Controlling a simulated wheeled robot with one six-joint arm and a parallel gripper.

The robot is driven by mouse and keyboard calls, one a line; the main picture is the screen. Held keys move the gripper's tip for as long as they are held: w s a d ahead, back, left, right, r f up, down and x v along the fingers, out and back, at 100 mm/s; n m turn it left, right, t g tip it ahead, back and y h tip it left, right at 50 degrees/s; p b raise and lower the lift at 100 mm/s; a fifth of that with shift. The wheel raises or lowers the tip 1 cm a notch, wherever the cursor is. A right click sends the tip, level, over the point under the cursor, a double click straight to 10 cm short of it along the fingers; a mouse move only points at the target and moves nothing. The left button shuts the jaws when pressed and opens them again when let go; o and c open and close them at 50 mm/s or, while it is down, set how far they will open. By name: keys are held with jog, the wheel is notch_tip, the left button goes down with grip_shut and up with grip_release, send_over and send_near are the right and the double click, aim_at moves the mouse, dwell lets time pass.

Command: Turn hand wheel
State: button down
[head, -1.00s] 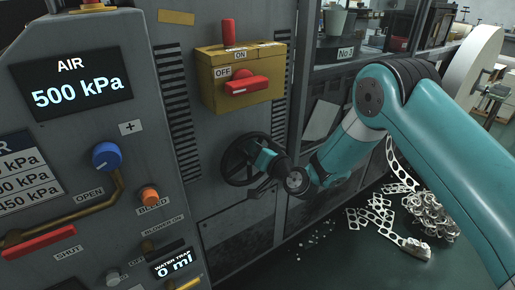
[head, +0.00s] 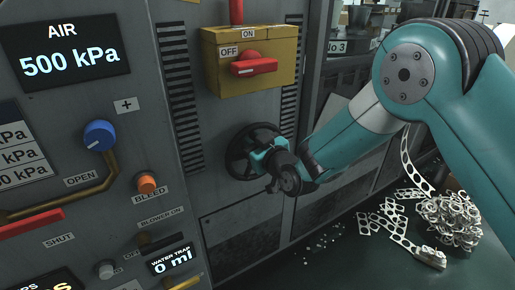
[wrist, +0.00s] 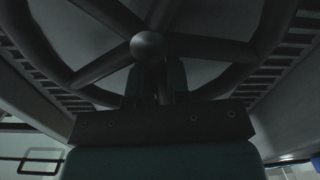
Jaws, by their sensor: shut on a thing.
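The dark spoked hand wheel (head: 231,156) sits on the front of the grey machine, below the yellow switch box. My gripper (head: 259,155) is at the wheel and covers part of it in the head view. In the wrist view, the wheel's round hub (wrist: 147,45) and several spokes fill the upper part. There my gripper (wrist: 156,84) is shut on the wheel just below the hub, with a finger on either side of a dark bar that looks like a spoke. The exact contact is dark and hard to see.
The yellow box (head: 248,80) with its red ON/OFF switch (head: 254,67) is above the wheel. To the left, the panel has a blue knob (head: 99,135), an orange bleed button (head: 147,183) and a red lever (head: 30,224). Metal scrap (head: 450,220) lies on the floor at right.

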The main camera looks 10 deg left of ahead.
jog(key=n+b, duration=0.2)
jog(key=n, duration=0.1)
jog(key=s+a+f+n+b, duration=0.1)
jog(key=shift+b, duration=0.3)
jog(key=shift+s+a+f+n+b, duration=0.2)
jog(key=shift+n+b, duration=0.4)
jog(key=shift+n, duration=0.35)
jog(key=shift+s+a+f+n+b, duration=0.1)
jog(key=shift+a+n+b, duration=0.1)
jog(key=shift+n+b, duration=0.55)
jog(key=shift+n, duration=0.4)
jog(key=c, duration=1.4)
grip_release()
jog(key=b+v, duration=0.3)
jog(key=v, duration=1.4)
jog(key=shift+s+r, duration=0.15)
jog(key=shift+s, duration=0.15)
